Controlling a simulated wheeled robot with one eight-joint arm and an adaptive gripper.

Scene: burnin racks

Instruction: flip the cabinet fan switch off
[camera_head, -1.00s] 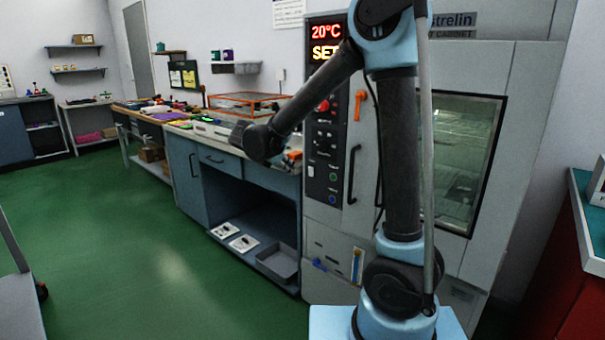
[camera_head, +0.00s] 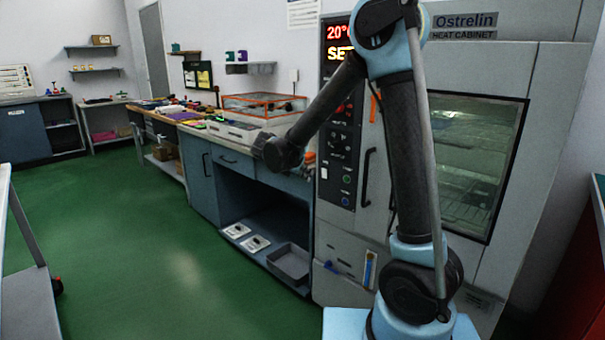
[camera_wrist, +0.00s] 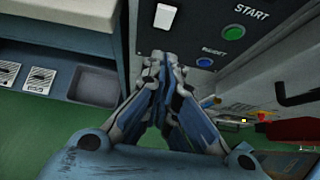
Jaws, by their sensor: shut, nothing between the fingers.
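The heat cabinet (camera_head: 490,77) stands right of centre in the head view, its control panel (camera_head: 338,185) partly behind my arm. A small white rocker (camera_head: 323,174) sits low on the left of the panel; it also shows in the wrist view (camera_wrist: 164,17). No fan label is readable, and I cannot tell its position. The green START button (camera_wrist: 234,33) and blue RESET button (camera_wrist: 206,62) are to its right. My gripper (camera_wrist: 165,60) is shut and empty, its tips below the rocker in the wrist picture. I cannot tell if they touch the panel. The gripper is not distinguishable in the head view.
A blue-grey workbench (camera_head: 235,180) stands left of the cabinet, with a grey tray (camera_head: 289,262) on its low shelf. A black door handle (camera_head: 366,178) sticks out right of the panel. A cart (camera_head: 25,270) is at the left edge. Green floor (camera_head: 150,240) is open between.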

